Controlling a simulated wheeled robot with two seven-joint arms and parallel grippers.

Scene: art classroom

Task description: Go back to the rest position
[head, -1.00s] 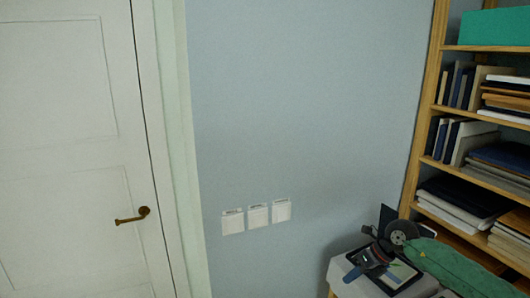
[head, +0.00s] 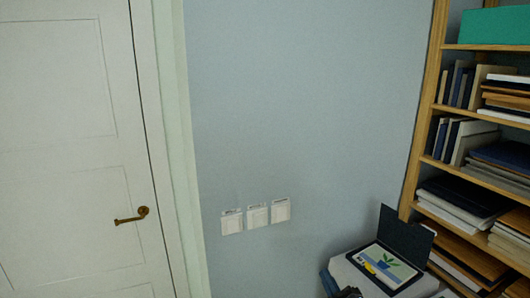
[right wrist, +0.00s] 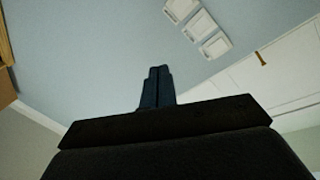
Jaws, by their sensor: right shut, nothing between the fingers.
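My right gripper (head: 330,283) shows only in part at the bottom edge of the head view, just left of the small table. In the right wrist view its two dark fingers (right wrist: 157,85) are pressed together with nothing between them. Its fingers are clear of the wall there. Most of my right arm is out of the head view. My left gripper is in neither view.
Three white switches (head: 256,216) are on the blue wall. A white door (head: 65,150) with a brass handle (head: 132,216) is at left. An open dark case (head: 406,238) with a picture lies on the small table (head: 345,272). A wooden bookshelf (head: 427,105) stands at right.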

